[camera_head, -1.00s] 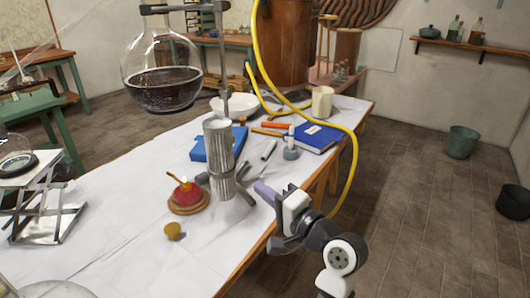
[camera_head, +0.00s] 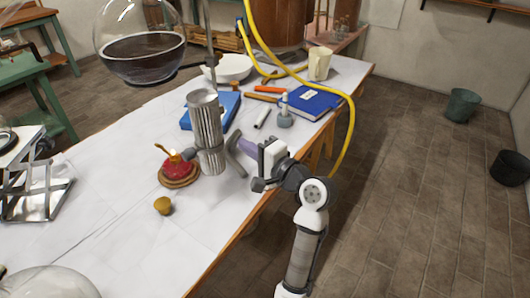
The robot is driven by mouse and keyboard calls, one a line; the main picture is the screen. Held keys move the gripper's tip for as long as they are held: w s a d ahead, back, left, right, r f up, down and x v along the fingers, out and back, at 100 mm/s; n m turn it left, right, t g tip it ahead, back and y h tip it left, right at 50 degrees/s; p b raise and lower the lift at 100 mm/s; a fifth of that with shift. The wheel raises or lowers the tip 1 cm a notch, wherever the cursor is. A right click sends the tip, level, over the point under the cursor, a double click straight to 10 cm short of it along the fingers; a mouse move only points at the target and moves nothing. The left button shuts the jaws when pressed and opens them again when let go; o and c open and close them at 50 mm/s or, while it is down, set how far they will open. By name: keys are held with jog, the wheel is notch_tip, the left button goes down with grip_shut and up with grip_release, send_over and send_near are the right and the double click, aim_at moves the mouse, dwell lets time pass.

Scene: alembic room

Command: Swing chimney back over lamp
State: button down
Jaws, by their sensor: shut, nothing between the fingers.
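The chimney (camera_head: 206,125) is a grey ribbed metal cylinder. It stands upright just right of the lamp, beside it rather than over it. The lamp (camera_head: 179,173) is a small red body on a round wooden base, with a yellow-orange piece at its top. A small grey part lies between the lamp and the chimney's lower section. My gripper (camera_head: 234,156) is shut and empty, close to the right of the chimney's lower part. I cannot tell whether its tips touch the chimney. The chimney's mounting is partly hidden.
A round flask (camera_head: 141,50) of dark liquid hangs above the table, left of a metal rod. A mustard-coloured knob (camera_head: 163,206) sits in front of the lamp.

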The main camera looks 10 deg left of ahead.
jog(key=shift+s+a, duration=0.25)
jog(key=shift+a, duration=0.55)
jog(key=shift+s+a, duration=0.25)
jog(key=shift+a, duration=0.55)
jog(key=shift+a+p, duration=0.1)
jog(key=shift+p, duration=0.25)
